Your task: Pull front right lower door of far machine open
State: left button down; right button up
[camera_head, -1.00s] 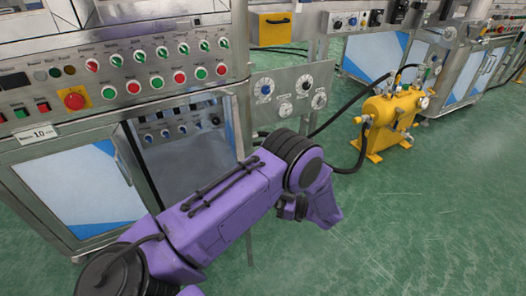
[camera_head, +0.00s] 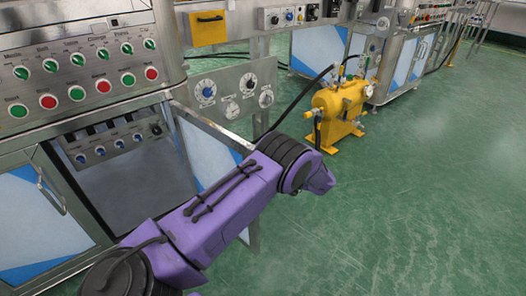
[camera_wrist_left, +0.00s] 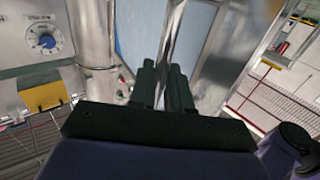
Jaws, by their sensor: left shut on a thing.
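The far machine's front right lower door (camera_head: 203,150) stands ajar in the head view, its pale blue panel and metal top edge swung out from the frame. The exact part held is hard to tell. My right gripper is not in view.
The lower left door (camera_head: 35,215) with its handle is beside the opening. A yellow tank (camera_head: 340,110) with black hoses stands to the right. The green floor (camera_head: 420,210) in front is clear.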

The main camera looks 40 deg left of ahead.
pick_arm(q)
jog(key=shift+a+r, duration=0.15)
jog(key=shift+a, duration=0.3)
jog(key=c, duration=1.4)
grip_release()
jog(key=shift+o, duration=0.8)
jog(key=shift+s+a, duration=0.15)
jog(key=shift+a, duration=0.05)
jog(key=shift+w+d, duration=0.2)
jog(key=shift+d, duration=0.25)
jog(key=b+v, duration=0.2)
jog(key=v, duration=0.8)
